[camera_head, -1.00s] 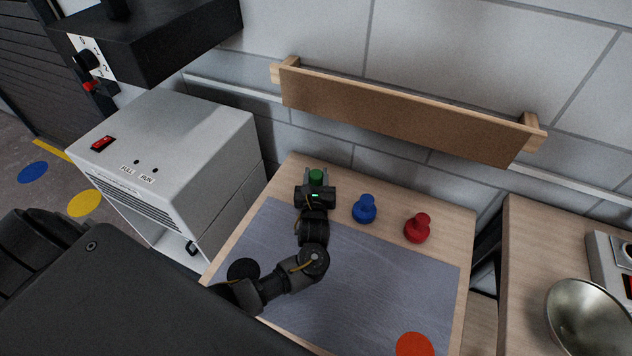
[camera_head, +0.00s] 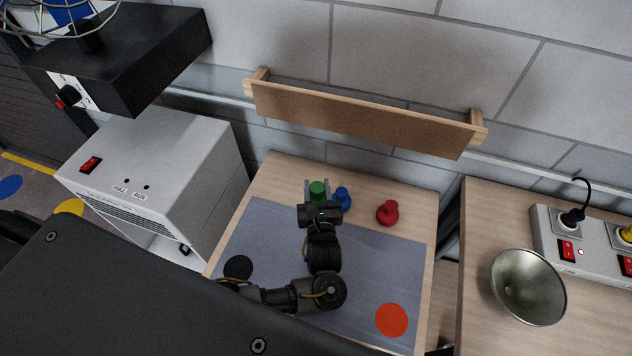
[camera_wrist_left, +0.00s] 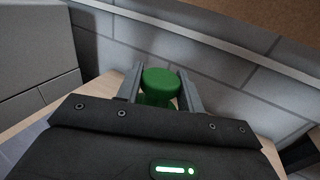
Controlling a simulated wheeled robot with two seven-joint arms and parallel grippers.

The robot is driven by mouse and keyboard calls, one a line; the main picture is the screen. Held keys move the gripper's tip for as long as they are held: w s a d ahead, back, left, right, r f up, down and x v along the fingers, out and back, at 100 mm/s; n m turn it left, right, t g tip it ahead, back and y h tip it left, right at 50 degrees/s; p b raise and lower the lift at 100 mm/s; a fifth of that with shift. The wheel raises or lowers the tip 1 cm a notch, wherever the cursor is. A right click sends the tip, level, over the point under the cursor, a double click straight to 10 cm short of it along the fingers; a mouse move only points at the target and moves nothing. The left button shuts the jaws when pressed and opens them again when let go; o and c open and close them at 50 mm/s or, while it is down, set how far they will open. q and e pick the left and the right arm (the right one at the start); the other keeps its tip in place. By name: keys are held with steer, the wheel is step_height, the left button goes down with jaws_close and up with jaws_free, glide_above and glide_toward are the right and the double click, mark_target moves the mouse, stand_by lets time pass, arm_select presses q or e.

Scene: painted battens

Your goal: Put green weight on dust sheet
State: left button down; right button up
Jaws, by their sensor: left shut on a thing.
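The green weight (camera_head: 318,187) is near the back of the wooden table (camera_head: 264,181), behind the dust sheet. My left gripper (camera_head: 317,189) is shut on it, with one finger on each side. In the left wrist view the green weight (camera_wrist_left: 160,86) stands between the two fingers, its knob showing and its lower part hidden by the gripper body. The grey-blue dust sheet (camera_head: 376,262) lies flat over the front of the table, partly under my left arm. My right gripper is not in view.
A blue weight (camera_head: 342,198) stands close to the right of my gripper, and a red weight (camera_head: 388,212) further right. The sheet bears an orange disc (camera_head: 391,320) and a black disc (camera_head: 238,267). A wooden batten (camera_head: 360,118) runs along the wall behind.

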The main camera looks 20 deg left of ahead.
arm_select(q)
steer(key=shift+w+a+f, duration=0.15)
steer(key=shift+a+f, duration=0.05)
steer(key=shift+f, duration=0.05)
steer(key=w+a+m+t+h+b, duration=0.2)
steer(key=a+m+h+b, duration=0.3)
steer(key=a+h+b, duration=0.25)
steer(key=s+d+r+m+g+h+b, duration=0.2)
steer(key=s+d+r+m+h+b, duration=0.1)
steer(key=s+r+m+h, duration=0.3)
steer(key=s+r+h+b, duration=0.1)
steer(key=s+h, duration=0.1)
steer(key=h, duration=0.1)
steer(key=shift+r, duration=0.2)
